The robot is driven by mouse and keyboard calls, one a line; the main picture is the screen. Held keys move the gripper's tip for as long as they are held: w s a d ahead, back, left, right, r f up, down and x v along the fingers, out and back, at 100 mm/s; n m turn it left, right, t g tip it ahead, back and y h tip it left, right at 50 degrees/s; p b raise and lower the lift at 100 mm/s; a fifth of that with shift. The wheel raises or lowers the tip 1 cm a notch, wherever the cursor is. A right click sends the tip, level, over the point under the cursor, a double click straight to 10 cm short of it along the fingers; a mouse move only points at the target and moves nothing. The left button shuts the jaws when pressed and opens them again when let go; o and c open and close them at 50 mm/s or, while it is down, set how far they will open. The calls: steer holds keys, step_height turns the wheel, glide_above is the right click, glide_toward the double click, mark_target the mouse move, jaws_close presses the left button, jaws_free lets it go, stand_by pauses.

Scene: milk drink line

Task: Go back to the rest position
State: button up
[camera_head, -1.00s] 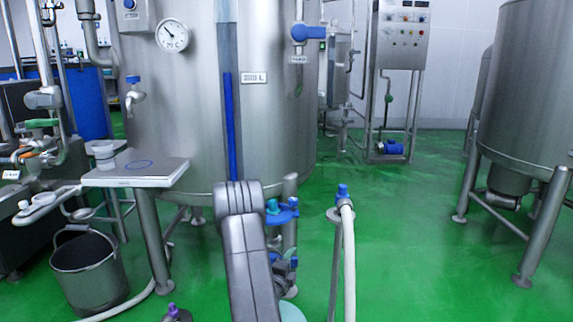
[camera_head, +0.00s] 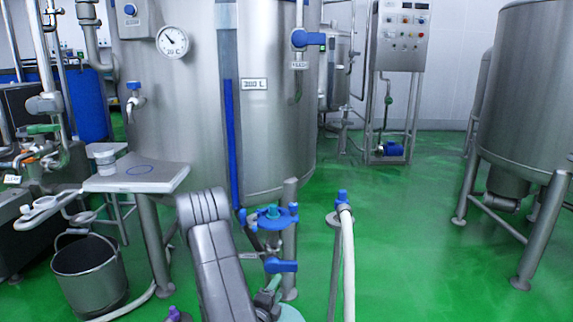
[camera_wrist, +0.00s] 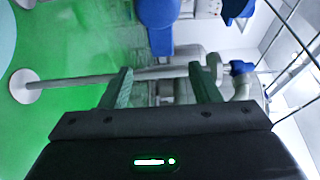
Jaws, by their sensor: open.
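My gripper (camera_wrist: 160,85) shows in the wrist view with its two fingers apart and nothing between them. Beyond the fingers, a grey metal post with a round foot (camera_wrist: 24,86) runs across the picture. A blue part (camera_wrist: 158,25) lies past the fingers at the top. In the head view my grey arm stands in the lower middle, in front of the big steel tank (camera_head: 270,120). The fingers are hidden in the head view.
A small steel table (camera_head: 150,178) with a white cup (camera_head: 103,158) stands at the left. A grey bucket (camera_head: 88,272) is below it. A blue-handled valve (camera_head: 282,265) and a hose stand (camera_head: 335,265) are close to my arm. Green floor (camera_head: 420,250) is clear at the right.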

mark_target(289, 266)
steer(key=b+x, duration=0.2)
steer(key=x, duration=1)
steer(key=shift+b, duration=0.4)
steer(key=shift+s+r+n+p, duration=0.1)
steer(key=shift+r+n+p, duration=0.25)
steer(key=shift+p, duration=0.5)
steer(key=shift+a+r+n+t+p, duration=0.15)
steer(key=shift+r+n+t+p, duration=0.2)
steer(key=shift+n+p, duration=0.4)
steer(key=shift+s+f, duration=0.1)
